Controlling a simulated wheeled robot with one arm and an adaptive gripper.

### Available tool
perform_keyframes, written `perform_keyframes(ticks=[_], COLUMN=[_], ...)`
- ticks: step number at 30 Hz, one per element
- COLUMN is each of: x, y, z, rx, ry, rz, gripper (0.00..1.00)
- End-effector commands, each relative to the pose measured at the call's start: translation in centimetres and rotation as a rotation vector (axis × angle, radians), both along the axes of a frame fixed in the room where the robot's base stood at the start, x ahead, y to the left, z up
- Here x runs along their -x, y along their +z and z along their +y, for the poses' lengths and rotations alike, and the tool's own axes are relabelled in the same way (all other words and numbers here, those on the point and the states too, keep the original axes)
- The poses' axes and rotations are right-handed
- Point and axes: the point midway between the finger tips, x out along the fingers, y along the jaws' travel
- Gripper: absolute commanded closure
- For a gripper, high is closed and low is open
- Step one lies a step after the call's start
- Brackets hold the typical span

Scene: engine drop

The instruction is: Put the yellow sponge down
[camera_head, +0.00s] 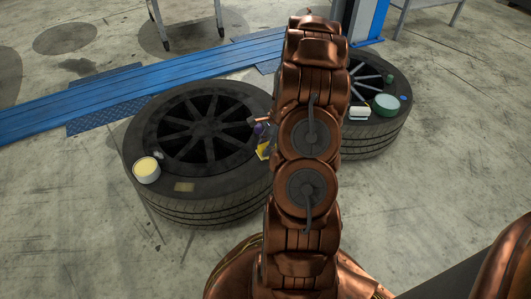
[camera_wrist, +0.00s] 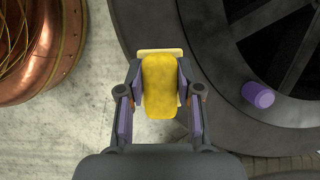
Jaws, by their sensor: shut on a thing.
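The yellow sponge (camera_wrist: 159,85) is between the two fingers of my gripper (camera_wrist: 160,100) in the wrist view, and the gripper is shut on it. A flat pale yellow piece (camera_wrist: 160,52) shows just past the sponge's far end. I cannot tell whether the sponge touches the surface below. In the head view, my arm hides most of the gripper. A small yellow patch beside the arm (camera_head: 263,150), at the right edge of the left tyre (camera_head: 215,207), appears to be the sponge.
A round tub with a yellow top (camera_head: 146,170) and a flat tan patch (camera_head: 184,187) are on the left tyre. A purple cylinder (camera_wrist: 258,95) lies right of the sponge.

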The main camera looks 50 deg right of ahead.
Motion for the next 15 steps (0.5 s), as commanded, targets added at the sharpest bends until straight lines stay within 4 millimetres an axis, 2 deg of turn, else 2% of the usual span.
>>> perform_keyframes(ticks=[8,15], x=[-0.5,-0.5], y=[-0.7,-3.6], z=[-0.6,-0.6], rx=[-0.004,-0.003], ry=[0.001,0.000], rz=[0.003,0.002], gripper=[0.94,0.94])
